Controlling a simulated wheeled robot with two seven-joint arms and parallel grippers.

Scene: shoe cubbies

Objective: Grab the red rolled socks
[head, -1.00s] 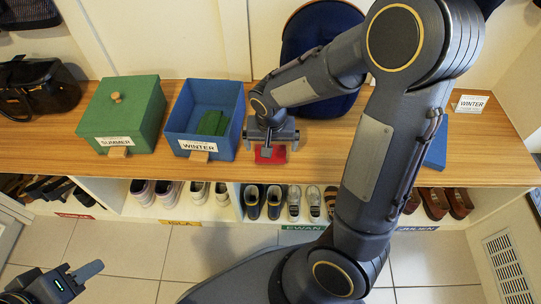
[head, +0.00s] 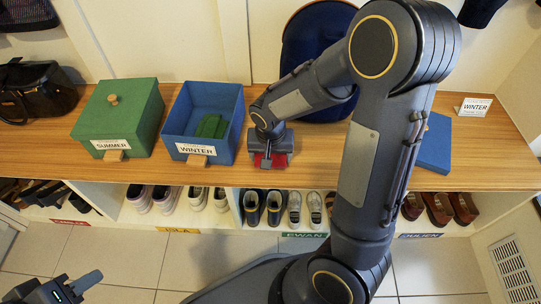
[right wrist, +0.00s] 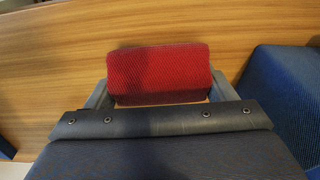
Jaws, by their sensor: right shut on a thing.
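The red rolled socks (head: 281,161) are near the front edge of the wooden bench, right of the blue WINTER box. My right gripper (head: 269,160) comes down over them from above and hides most of them in the head view. In the right wrist view the socks (right wrist: 160,72) fill the space between the two fingers of my right gripper (right wrist: 158,88), which is shut on them. I cannot tell whether they still touch the bench. My left gripper (head: 85,283) is low at the left, away from the bench; its finger opening is unclear.
The open blue WINTER box (head: 174,131) holds a green item (head: 212,126). A lidded green SUMMER box (head: 91,132) stands left of it, beside a black bag (head: 38,92). A blue lid (head: 434,150) lies at the right. Shoes fill the cubbies below.

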